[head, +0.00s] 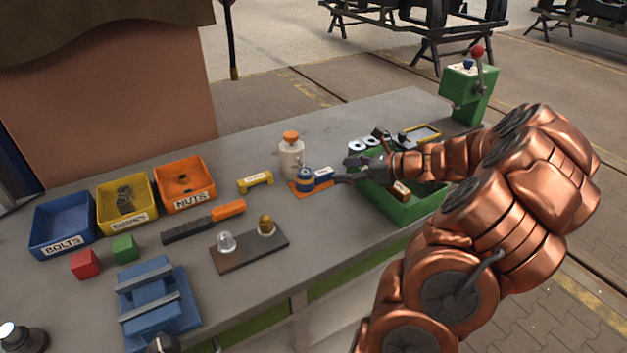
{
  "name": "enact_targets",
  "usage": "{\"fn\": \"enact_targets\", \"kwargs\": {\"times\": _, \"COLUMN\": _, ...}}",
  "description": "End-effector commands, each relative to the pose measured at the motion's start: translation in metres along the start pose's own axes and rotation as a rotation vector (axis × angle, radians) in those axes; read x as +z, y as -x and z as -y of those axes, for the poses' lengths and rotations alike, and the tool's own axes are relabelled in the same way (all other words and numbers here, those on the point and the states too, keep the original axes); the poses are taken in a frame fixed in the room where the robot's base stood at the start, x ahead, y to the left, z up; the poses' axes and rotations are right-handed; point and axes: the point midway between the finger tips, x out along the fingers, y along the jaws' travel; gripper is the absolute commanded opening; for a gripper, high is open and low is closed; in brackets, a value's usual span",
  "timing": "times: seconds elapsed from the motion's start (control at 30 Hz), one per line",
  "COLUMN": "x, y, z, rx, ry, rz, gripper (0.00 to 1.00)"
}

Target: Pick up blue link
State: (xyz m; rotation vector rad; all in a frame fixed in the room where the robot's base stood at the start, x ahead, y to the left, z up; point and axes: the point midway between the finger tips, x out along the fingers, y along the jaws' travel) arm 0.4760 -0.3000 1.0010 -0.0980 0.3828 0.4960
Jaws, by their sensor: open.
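The blue link (322,176) with a pale label lies over the orange mat (305,189) near the middle of the bench, just in front of the white bottle with the orange cap. A rounder blue piece (305,178) shows at its left end; I cannot tell whether it is part of the link. My gripper (346,170) is open, reaching in from the right. Its dark fingers are close to the link's right end; I cannot tell whether they touch it. Nothing shows between the fingers.
The white bottle (291,156) stands close behind the link. A green crate (402,211) is under my wrist. A yellow link (255,182) lies to the left. Blue, yellow and orange bins (185,200) stand farther left. A green lever box (468,95) stands at the far right corner.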

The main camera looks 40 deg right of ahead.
Motion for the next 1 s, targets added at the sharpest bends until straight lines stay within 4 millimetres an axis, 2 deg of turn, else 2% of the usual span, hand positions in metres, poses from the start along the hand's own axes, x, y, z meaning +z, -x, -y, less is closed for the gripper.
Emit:
{"fn": "enact_targets", "kwargs": {"times": 0.3, "x": 0.001, "y": -0.046, "z": -0.001, "rx": 0.005, "ry": -0.003, "rz": 0.000, "gripper": 0.70}}
{"fn": "enact_targets", "kwargs": {"times": 0.43, "x": 0.000, "y": -0.059, "z": -0.001, "rx": 0.002, "ry": -0.003, "rz": 0.000, "gripper": 0.70}}
{"fn": "enact_targets", "kwargs": {"times": 0.67, "x": 0.000, "y": -0.069, "z": -0.001, "rx": 0.001, "ry": 0.000, "rz": -0.002, "gripper": 0.70}}
{"fn": "enact_targets", "kwargs": {"times": 1.0, "x": -0.002, "y": -0.109, "z": -0.002, "rx": 0.005, "ry": 0.000, "rz": -0.001, "gripper": 0.70}}
